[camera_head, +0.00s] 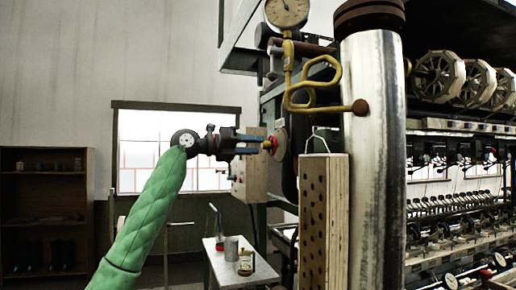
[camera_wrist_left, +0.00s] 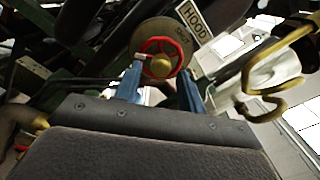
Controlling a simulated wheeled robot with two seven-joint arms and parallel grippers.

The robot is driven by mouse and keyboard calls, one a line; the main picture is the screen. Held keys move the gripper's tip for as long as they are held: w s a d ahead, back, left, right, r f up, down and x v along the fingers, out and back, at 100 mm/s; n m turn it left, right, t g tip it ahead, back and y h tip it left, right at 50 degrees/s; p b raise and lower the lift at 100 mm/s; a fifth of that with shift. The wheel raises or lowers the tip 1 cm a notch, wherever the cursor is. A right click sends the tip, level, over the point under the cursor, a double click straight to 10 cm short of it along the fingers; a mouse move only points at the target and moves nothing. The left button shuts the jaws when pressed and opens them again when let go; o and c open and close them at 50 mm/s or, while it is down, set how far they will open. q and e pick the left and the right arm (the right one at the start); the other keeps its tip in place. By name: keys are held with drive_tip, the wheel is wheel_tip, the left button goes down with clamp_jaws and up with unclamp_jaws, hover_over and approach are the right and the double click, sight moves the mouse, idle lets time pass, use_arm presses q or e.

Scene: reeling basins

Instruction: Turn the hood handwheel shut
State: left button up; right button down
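The hood handwheel (camera_wrist_left: 161,60) is a small red ring with a brass hub, in front of a round grey plate (camera_wrist_left: 150,33) with lettering on it. A HOOD label (camera_wrist_left: 194,26) is beside the plate. In the head view the handwheel (camera_head: 274,143) shows edge-on, left of the steel column. My left gripper (camera_head: 262,144) points at it from the left. In the left wrist view its two blue fingers (camera_wrist_left: 160,76) stand apart, one toward each side of the wheel. Whether they touch the rim is not clear. My right gripper is not in view.
A yellow pipe (camera_head: 298,92) with a gauge (camera_head: 287,12) is above the wheel. The large steel column (camera_head: 376,160) and a perforated wooden panel (camera_head: 324,215) stand to the right. A small table (camera_head: 240,272) with a can and bottle is below.

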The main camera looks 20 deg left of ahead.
sight(269, 145)
use_arm(q)
drive_tip(key=shift+s+a, duration=0.25)
drive_tip(key=shift+a, duration=0.05)
drive_tip(key=n+p, duration=0.3)
drive_tip(key=n, duration=0.3)
drive_tip(key=shift+r+n+p, duration=0.1)
drive_tip(key=shift+n+p, duration=0.2)
drive_tip(key=shift+n, duration=0.1)
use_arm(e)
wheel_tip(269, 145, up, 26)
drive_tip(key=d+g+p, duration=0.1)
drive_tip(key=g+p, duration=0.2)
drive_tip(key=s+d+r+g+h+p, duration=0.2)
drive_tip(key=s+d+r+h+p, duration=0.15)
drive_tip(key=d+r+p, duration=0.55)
use_arm(q)
drive_tip(key=n+p, duration=0.1)
drive_tip(key=n, duration=2.1)
drive_tip(key=shift+p, duration=0.4)
drive_tip(key=shift+x, duration=1.6)
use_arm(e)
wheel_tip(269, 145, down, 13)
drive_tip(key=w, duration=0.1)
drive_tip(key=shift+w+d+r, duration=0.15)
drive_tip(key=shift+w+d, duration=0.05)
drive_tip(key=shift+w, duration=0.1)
use_arm(q)
drive_tip(key=shift+a, duration=0.1)
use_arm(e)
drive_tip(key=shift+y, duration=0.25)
